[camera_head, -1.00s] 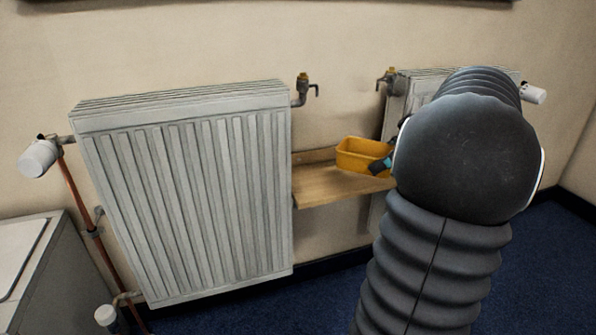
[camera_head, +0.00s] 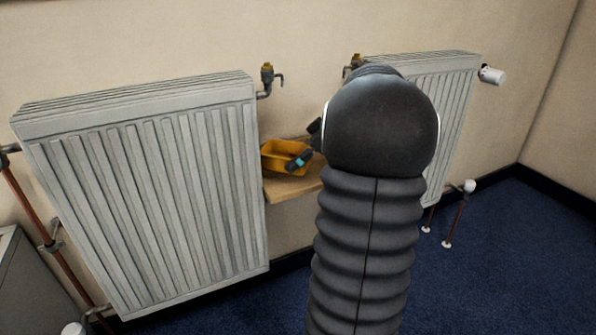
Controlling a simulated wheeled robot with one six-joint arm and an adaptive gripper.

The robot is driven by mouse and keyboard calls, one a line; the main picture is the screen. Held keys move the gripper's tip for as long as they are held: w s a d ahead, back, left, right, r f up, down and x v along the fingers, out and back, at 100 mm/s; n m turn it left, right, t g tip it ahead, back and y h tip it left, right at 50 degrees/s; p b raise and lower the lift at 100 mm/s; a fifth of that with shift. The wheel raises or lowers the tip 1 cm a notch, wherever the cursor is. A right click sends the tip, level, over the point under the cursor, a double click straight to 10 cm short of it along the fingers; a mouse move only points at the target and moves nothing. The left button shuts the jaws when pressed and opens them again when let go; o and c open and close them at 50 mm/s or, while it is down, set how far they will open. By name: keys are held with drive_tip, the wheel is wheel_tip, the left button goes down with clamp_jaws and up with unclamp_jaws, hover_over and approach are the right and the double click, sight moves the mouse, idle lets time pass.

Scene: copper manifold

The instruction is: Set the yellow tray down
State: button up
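The yellow tray (camera_head: 272,163) is an open, shallow rectangular box with upright walls, seen in the head view between the two radiators. It overlaps the wooden shelf (camera_head: 285,190); I cannot tell whether its bottom touches the board. My gripper (camera_head: 301,160) is at the tray's right end, with a dark, teal-marked finger across the wall. It appears shut on that wall, as the tray has moved along with it. The other finger is not clear. My dark arm hides the right part of the shelf.
A large white radiator (camera_head: 150,190) stands at the left, close to the tray's left end. A second radiator (camera_head: 455,110) is behind my arm at the right. A brass-topped valve (camera_head: 267,80) rises above the shelf. Blue floor (camera_head: 510,260) is clear at the right.

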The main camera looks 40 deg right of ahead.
sight(298, 180)
drive_tip(key=shift+f, duration=1.95)
drive_tip(key=shift+f+b, duration=0.1)
drive_tip(key=shift+b, duration=0.25)
drive_tip(key=o, duration=0.9)
